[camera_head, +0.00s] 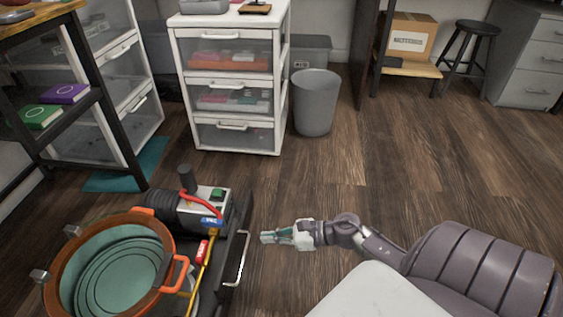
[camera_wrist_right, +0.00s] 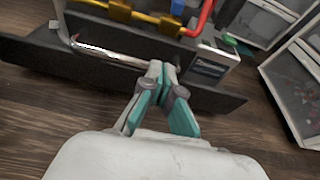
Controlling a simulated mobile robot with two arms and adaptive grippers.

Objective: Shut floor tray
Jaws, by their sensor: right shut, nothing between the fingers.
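The floor tray has a dark flat front panel (camera_head: 236,222) with a silver bar handle (camera_head: 243,258), at the right side of a machine on the floor. In the right wrist view the panel (camera_wrist_right: 215,98) runs across the picture and the handle (camera_wrist_right: 110,54) is at upper left. How far the tray stands out is hard to tell. My right gripper (camera_head: 265,237) is shut and empty, just right of the panel, near the handle's upper end. Its teal fingers (camera_wrist_right: 157,80) overlap the panel in the wrist view; contact cannot be told. My left gripper is not in view.
The machine carries an orange-rimmed pan (camera_head: 160,243), a black motor (camera_head: 172,211) and a red hose (camera_head: 200,203). A white drawer unit (camera_head: 237,140) and a grey bin (camera_head: 315,103) stand behind.

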